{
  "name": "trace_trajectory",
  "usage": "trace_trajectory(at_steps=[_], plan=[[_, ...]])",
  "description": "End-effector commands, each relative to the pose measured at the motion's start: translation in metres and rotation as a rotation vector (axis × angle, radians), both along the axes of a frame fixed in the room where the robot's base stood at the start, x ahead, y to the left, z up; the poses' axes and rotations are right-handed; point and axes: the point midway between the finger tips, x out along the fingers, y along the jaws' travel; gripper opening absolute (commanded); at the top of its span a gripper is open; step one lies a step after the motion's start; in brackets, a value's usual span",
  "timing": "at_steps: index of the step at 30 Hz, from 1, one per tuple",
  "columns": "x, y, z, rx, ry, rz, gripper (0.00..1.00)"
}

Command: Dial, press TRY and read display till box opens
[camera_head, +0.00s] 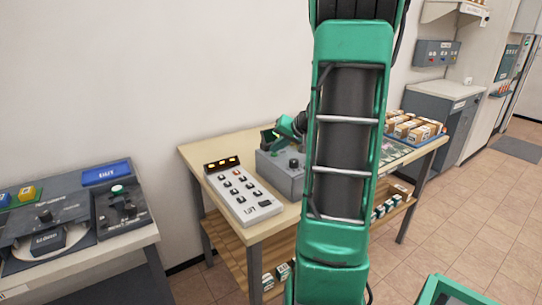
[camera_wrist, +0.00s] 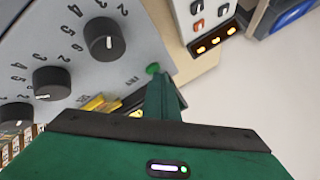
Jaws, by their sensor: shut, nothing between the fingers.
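A grey box (camera_head: 280,175) stands on the wooden table, partly hidden behind my arm. In the wrist view its grey panel (camera_wrist: 75,70) carries black dials with numbers around them: an upper dial (camera_wrist: 105,37), a middle dial (camera_wrist: 52,82) and a lower dial (camera_wrist: 15,118) cut by the edge. White marks show on the dials; I cannot tell their settings. A green button (camera_wrist: 153,69) is beside small lettering. My gripper (camera_wrist: 160,82) is shut and empty, its tip at the green button; I cannot tell whether they touch. My gripper also shows above the box (camera_head: 278,134).
A white button panel (camera_head: 240,195) marked LIFT, with amber lights (camera_head: 222,163), lies left of the box. A blue tray of cartons (camera_head: 412,128) is at the table's right. A dark console (camera_head: 70,225) stands at the left. Floor is free at the right.

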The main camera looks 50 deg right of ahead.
Motion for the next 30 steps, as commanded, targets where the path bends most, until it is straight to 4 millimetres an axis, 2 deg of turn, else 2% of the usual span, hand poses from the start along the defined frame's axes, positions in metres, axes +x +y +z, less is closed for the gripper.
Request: trace_trajectory(at_steps=[16, 30], plan=[[0.000, 0.001, -0.002, 0.001, 0.001, 0.001, 0.00], [0.000, 0.001, 0.014, 0.001, 0.001, 0.001, 0.00]])
